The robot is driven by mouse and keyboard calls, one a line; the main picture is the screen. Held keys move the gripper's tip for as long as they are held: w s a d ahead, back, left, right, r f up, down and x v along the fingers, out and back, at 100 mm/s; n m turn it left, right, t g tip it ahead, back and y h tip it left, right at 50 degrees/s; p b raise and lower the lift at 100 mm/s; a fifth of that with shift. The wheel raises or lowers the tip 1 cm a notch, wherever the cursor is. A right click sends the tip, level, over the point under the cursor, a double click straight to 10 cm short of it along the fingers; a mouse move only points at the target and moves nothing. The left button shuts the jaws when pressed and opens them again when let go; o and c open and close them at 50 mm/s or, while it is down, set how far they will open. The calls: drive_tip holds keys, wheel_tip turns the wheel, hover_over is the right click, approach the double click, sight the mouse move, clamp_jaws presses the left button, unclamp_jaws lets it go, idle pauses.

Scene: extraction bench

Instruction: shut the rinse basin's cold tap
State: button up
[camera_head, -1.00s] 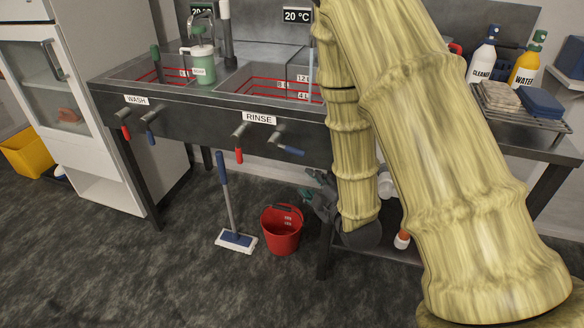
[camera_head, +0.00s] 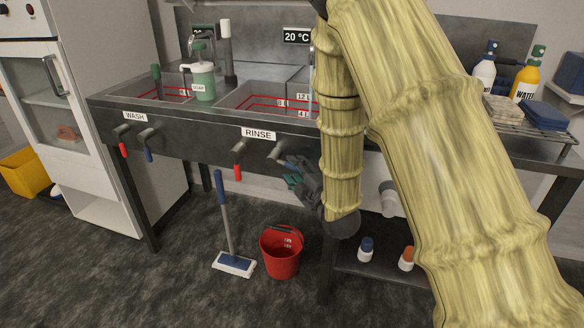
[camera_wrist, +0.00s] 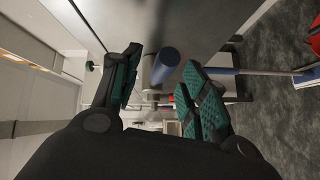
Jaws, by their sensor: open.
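The rinse basin's cold tap (camera_head: 277,152) is on the dark front panel, right of the RINSE label (camera_head: 258,133). Its blue lever is mostly hidden by my gripper in the head view; earlier it slanted out to the right. In the wrist view the blue lever (camera_wrist: 166,64) shows end-on, ahead of and between my fingertips. My gripper (camera_head: 290,174) is open just below and right of the tap, its fingers to either side of the lever in the wrist view (camera_wrist: 160,88). I cannot tell whether they touch it.
The rinse hot tap's red lever (camera_head: 238,172) hangs straight down close by on the left. A red bucket (camera_head: 281,254) and a mop (camera_head: 232,262) stand on the floor below. Bottles (camera_head: 366,248) stand on the lower shelf. The wash taps (camera_head: 147,141) are farther left.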

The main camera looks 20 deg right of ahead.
drive_tip(key=shift+w+a, duration=0.2)
drive_tip(key=shift+w, duration=1.05)
clamp_jaws()
